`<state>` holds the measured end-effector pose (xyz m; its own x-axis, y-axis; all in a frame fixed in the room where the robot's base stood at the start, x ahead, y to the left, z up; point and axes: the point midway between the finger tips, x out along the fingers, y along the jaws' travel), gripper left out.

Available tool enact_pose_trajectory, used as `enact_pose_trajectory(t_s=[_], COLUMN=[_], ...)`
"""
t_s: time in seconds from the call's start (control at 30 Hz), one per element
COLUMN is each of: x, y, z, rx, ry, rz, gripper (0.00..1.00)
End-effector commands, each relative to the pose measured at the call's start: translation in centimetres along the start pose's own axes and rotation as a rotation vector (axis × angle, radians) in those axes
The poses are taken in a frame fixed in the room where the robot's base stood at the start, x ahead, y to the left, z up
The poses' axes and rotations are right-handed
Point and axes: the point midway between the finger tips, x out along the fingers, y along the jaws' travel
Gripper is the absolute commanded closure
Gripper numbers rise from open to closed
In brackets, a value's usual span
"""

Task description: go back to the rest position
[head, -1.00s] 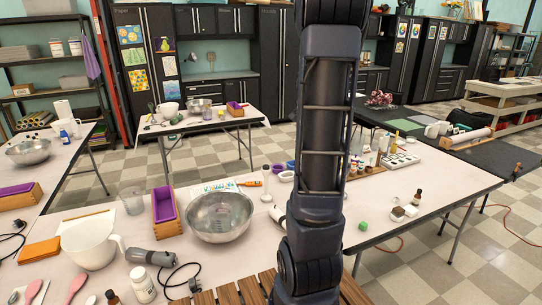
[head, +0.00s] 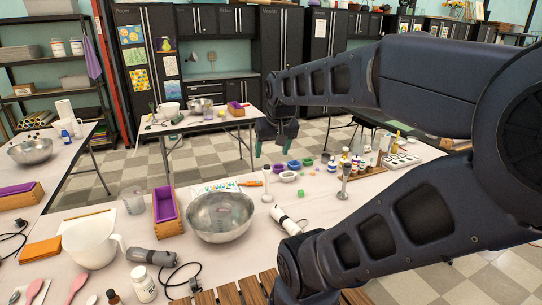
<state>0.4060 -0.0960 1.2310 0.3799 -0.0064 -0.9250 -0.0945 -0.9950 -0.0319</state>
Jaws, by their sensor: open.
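My gripper (head: 275,146) is in the upper middle of the head view, pointing down. Its two fingers are apart with nothing between them. It hangs in the air, in front of the far table in the picture. My arm folds in from the right side and covers much of the right half. The near table (head: 335,225) lies below the gripper, with a steel bowl (head: 220,218) and a purple-lined wooden mold (head: 166,212) on its left part.
A white jug (head: 92,243), a grey stick blender (head: 152,257) and a white bottle (head: 143,286) stand or lie at front left. A white device (head: 290,220), small bowls (head: 289,176) and several bottles (head: 353,165) are right of the steel bowl. My arm hides the table's right part.

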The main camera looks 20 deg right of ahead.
Motion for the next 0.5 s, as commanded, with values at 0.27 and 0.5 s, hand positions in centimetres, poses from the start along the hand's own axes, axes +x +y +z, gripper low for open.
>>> enact_pose_trajectory(t_s=[0.27,0.5], x=[-0.5,-0.5], y=[-1.3,-1.3], z=[2.9,2.9], rx=[-0.1,-0.102], ry=[0.011,0.011], rz=[-0.006,-0.006], gripper=[0.33,0.33])
